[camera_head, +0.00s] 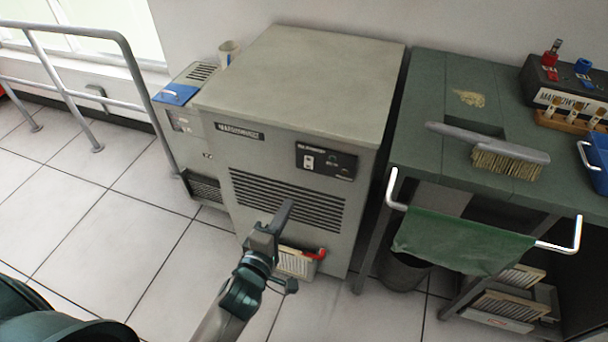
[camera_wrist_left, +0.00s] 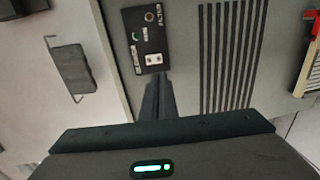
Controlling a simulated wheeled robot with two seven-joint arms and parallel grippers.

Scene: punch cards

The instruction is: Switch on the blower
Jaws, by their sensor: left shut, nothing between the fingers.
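The blower appears to be the grey cabinet (camera_head: 290,110) with a dark control panel (camera_head: 343,172) at its upper right front. A white rocker switch (camera_head: 308,161) sits at the panel's left; it also shows in the left wrist view (camera_wrist_left: 153,59). Whether it is on cannot be told. My left gripper (camera_head: 287,206) is shut and empty in front of the slotted vent, lower left of the panel in the head view. In the left wrist view its closed fingers (camera_wrist_left: 158,80) point toward the switch, with their tip just below it in the picture. My right gripper is not in view.
A green table (camera_head: 425,85) stands right of the cabinet, with a brush (camera_head: 490,150) on it. A smaller grey unit (camera_head: 175,130) is at its left, beside a metal railing (camera_head: 90,103). A red-handled filter (camera_head: 297,263) is low on the cabinet. Tiled floor is clear at left.

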